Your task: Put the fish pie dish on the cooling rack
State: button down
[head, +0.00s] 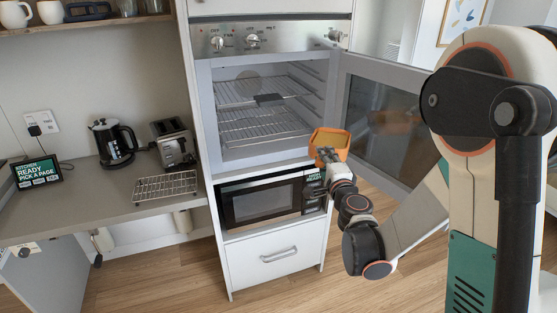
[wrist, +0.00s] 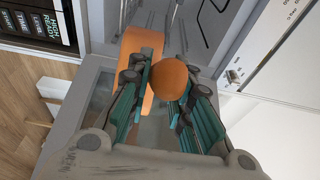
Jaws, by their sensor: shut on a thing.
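The fish pie dish (head: 329,142), an orange dish with a paler inside, is held in front of the open oven at its right side. My gripper (head: 326,158) is shut on its near side, and the dish is clear of any surface. In the wrist view, the orange dish (wrist: 145,50) and a rounded orange part (wrist: 165,77) show at the fingers (wrist: 163,90); the fingers hide some of it. The cooling rack (head: 166,187), a wire grid, stands empty on the counter at the left, well away from my gripper.
The oven (head: 264,105) stands open with wire shelves inside and a small dark thing (head: 268,99) on one. Its door (head: 385,120) swings out to the right beside my arm. A toaster (head: 173,144), black kettle (head: 114,143) and tablet (head: 37,173) stand on the counter (head: 95,200).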

aim_at(165, 189)
jog(key=u, duration=0.45)
jog(key=i+u, duration=0.1)
jog(key=u, duration=0.35)
jog(key=j+u, duration=0.1)
jog(key=u, duration=0.35)
jog(key=i+u, duration=0.1)
jog(key=u, duration=0.85)
jog(key=i+l+u, duration=0.1)
jog(key=u, duration=0.8)
jog(key=l+u, duration=0.15)
jog(key=u, duration=0.3)
jog(key=l+z, duration=0.1)
jog(key=z, duration=0.3)
jog(key=i+l+z, duration=0.1)
jog(key=z, duration=0.75)
jog(key=i+l+z, duration=0.1)
jog(key=z, duration=0.35)
jog(key=i+z, duration=0.1)
jog(key=z, duration=0.7)
jog(key=i, duration=0.05)
